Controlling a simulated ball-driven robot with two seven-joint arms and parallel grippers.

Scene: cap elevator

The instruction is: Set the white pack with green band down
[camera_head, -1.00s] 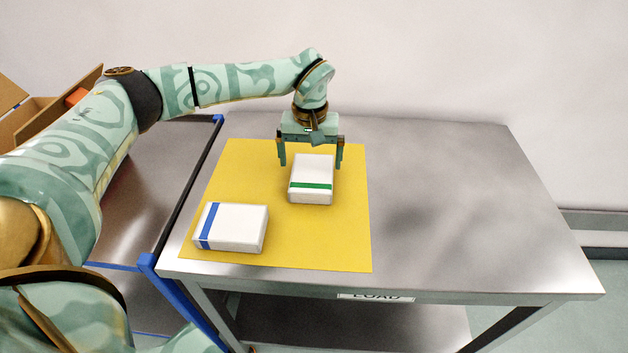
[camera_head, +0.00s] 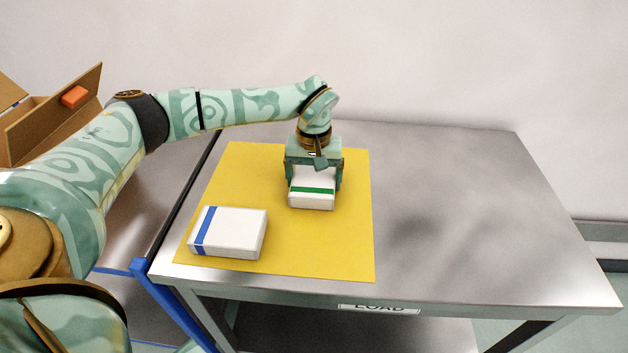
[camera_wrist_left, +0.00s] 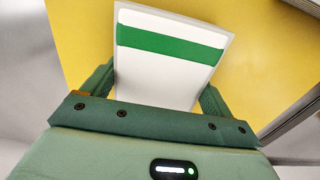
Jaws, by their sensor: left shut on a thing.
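The white pack with green band (camera_head: 312,201) is over the yellow mat (camera_head: 345,255), toward the mat's right side. My left gripper (camera_head: 314,184) points down and is shut on this pack, with a finger at each side. In the left wrist view the pack (camera_wrist_left: 160,75) lies between the two fingers, its green band across the far end. The pack looks level; whether its underside touches the mat I cannot tell. My right gripper is in neither view.
A white pack with a blue band (camera_head: 236,233) lies on the mat, left and nearer. The steel table (camera_head: 460,220) is bare to the right. An open cardboard box (camera_head: 50,125) with an orange item (camera_head: 74,96) stands at far left. A blue-edged gap separates the tables.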

